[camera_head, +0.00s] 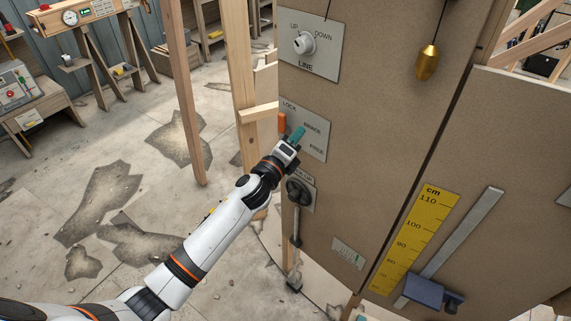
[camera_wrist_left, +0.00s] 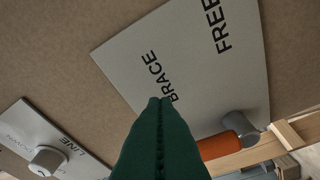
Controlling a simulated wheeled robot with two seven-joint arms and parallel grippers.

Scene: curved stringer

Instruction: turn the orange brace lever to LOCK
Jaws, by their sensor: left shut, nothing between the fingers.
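The orange brace lever (camera_head: 282,123) stands upright at the left edge of the grey brace plate (camera_head: 316,152), its tip just below the LOCK label. In the left wrist view the orange lever (camera_wrist_left: 218,146) runs left from a grey hub (camera_wrist_left: 239,127) and is partly hidden behind my fingers. The BRACE and FREE labels are readable there. My left gripper (camera_head: 297,134) is shut and empty, its green fingertips in front of the plate just right of the lever. The fingers also show in the left wrist view (camera_wrist_left: 161,100), below BRACE. I cannot tell whether they touch the lever.
A LINE knob plate (camera_head: 325,62) is above, and a black crank (camera_head: 299,190) is close below my gripper. A brass plumb weight (camera_head: 428,63) hangs to the right. A yellow cm scale (camera_head: 415,238) is lower right. Timber posts (camera_head: 243,80) stand left of the panel.

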